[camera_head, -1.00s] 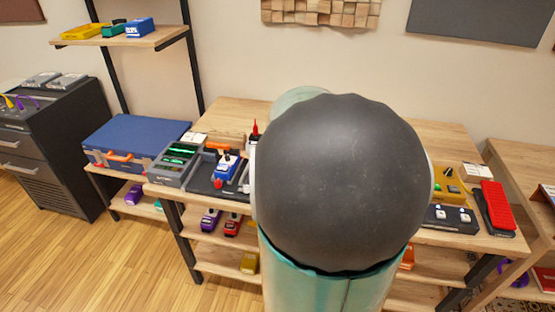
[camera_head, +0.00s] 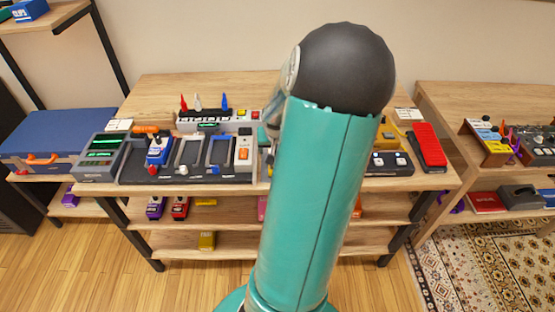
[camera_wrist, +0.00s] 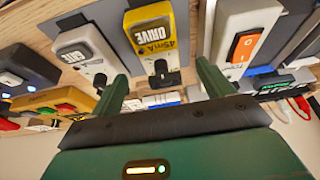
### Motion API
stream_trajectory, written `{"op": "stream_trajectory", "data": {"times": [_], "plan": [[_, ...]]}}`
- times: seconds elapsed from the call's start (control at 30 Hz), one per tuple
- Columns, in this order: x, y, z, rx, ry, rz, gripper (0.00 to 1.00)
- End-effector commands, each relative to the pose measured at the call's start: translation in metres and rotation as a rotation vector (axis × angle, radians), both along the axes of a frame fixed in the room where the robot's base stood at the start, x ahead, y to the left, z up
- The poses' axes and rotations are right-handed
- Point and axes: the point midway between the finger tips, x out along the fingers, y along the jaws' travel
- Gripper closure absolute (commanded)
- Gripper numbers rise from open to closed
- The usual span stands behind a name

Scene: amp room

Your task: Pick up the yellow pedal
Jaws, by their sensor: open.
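A yellow pedal (camera_wrist: 153,30) with a dark label reading DRIVE and a black knob lies on a board in the wrist view. My gripper (camera_wrist: 162,72) is open, with its two green fingers apart. The pedal shows between and beyond the fingertips, and nothing is held. I cannot tell how far the fingers are from it. In the head view my arm covers this part of the table, and the pedal and gripper are hidden.
A white pedal with an orange switch (camera_wrist: 245,38) and a pale pedal (camera_wrist: 85,45) flank the yellow one closely. A yellow-orange unit (camera_wrist: 58,103) lies at left.

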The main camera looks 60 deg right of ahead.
Motion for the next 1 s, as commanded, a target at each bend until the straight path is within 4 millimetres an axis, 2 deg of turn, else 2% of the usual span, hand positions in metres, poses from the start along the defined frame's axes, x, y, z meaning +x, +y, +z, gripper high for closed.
{"op": "stream_trajectory", "data": {"times": [0.1,0.27,0.6,0.87,1.0], "plan": [[0.003,-0.004,-0.013,0.003,0.001,0.001,0.2],[0.004,-0.009,-0.022,0.002,0.001,0.002,0.2],[0.011,-0.025,-0.061,0.002,0.001,0.002,0.2],[0.011,-0.026,-0.064,0.001,0.001,0.001,0.2],[0.011,-0.026,-0.063,0.001,0.001,0.001,0.46]]}}
